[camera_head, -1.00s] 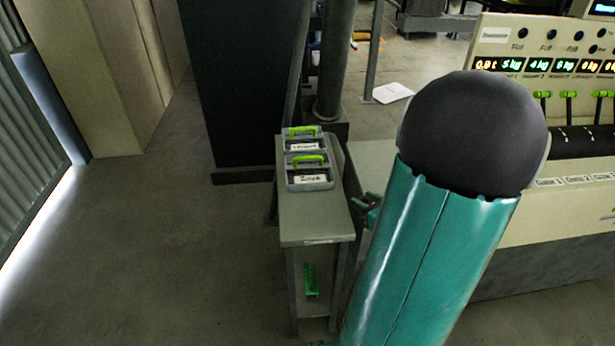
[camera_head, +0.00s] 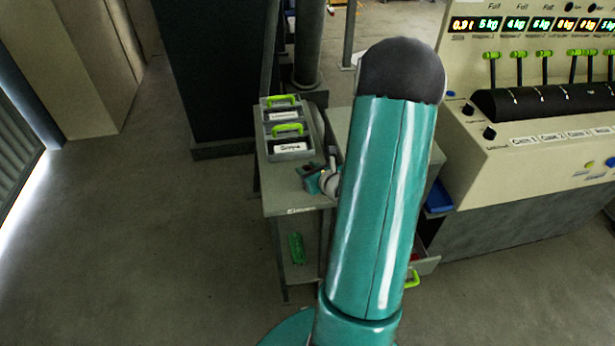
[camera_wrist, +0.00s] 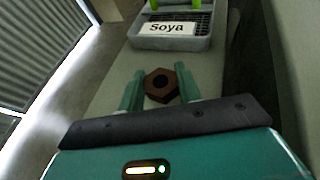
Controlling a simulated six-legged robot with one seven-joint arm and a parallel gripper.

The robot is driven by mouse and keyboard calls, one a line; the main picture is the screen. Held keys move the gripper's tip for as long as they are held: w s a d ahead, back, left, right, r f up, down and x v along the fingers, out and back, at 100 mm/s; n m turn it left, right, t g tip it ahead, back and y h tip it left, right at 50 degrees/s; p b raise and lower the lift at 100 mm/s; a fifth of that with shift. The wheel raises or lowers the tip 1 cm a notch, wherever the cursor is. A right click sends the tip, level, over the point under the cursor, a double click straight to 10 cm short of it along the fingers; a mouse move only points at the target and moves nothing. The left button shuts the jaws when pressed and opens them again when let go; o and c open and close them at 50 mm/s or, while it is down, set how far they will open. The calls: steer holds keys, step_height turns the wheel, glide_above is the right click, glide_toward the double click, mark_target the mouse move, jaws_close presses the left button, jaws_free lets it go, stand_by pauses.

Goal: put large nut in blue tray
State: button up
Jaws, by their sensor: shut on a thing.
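The large nut, a brown hexagonal one (camera_wrist: 161,84), sits between the two green fingers of my gripper (camera_wrist: 159,80) in the wrist view. The gripper is shut on it over the grey side table (camera_wrist: 206,65). In the head view my gripper (camera_head: 318,180) is at the table's right side, in front of the organiser boxes, and the nut cannot be made out there. A blue object (camera_head: 438,197), perhaps the blue tray, lies between my arm and the control panel. My arm partly hides it.
Two grey boxes with green handles stand on the table; the front one, labelled Soya (camera_wrist: 170,29), is just beyond my gripper. A green item (camera_head: 297,248) lies on the lower shelf. The control panel (camera_head: 530,150) stands at right. The floor at left is clear.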

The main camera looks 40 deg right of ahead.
steer(key=shift+w+f, duration=0.15)
steer(key=shift+f, duration=0.75)
steer(key=shift+w+f, duration=0.1)
steer(key=shift+f, duration=0.75)
steer(key=shift+a+f, duration=0.1)
steer(key=shift+f, duration=0.05)
steer(key=o, duration=1)
steer(key=shift+r, duration=0.2)
steer(key=shift+v, duration=6)
